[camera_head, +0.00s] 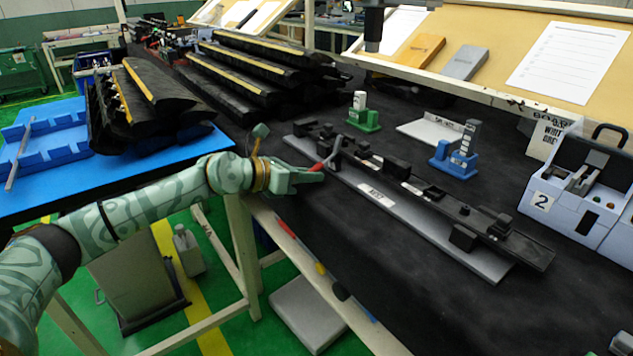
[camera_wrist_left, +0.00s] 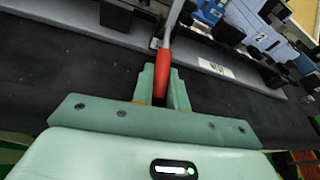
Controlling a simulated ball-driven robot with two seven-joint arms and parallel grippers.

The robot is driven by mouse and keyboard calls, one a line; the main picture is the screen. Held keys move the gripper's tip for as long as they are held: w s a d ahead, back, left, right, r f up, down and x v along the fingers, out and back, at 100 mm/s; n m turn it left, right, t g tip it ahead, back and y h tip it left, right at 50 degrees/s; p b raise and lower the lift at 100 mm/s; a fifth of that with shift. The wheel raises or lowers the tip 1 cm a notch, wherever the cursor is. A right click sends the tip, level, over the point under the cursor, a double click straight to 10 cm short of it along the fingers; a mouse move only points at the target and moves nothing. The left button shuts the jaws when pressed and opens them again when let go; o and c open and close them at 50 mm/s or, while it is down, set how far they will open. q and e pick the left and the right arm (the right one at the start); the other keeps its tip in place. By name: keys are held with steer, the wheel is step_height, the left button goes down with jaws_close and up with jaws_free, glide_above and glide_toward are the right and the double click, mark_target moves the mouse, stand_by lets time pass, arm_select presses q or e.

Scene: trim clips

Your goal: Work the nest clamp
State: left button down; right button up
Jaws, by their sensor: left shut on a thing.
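The nest (camera_head: 400,208) is a long grey plate with a white label, bearing a long black trim part (camera_head: 470,212) and black blocks. Its clamp lever (camera_head: 336,150) is a grey rod at the left part of the nest, ending in a red handle (camera_head: 317,167). My left gripper (camera_head: 316,175) is shut on this red handle at the front edge of the nest. In the left wrist view the red handle (camera_wrist_left: 163,68) sits between the green fingers (camera_wrist_left: 162,88), and the rod runs up from it. My right gripper is not in view.
A green stand (camera_head: 363,118) and a blue stand (camera_head: 457,155) stand behind the nest. A grey-blue box marked 2 (camera_head: 575,195) is at the right. Black trims (camera_head: 265,65) lie at the back left.

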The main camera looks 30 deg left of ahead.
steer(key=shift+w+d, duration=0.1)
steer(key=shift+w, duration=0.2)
arm_select(q)
steer(key=c, duration=1.4)
jaws_free()
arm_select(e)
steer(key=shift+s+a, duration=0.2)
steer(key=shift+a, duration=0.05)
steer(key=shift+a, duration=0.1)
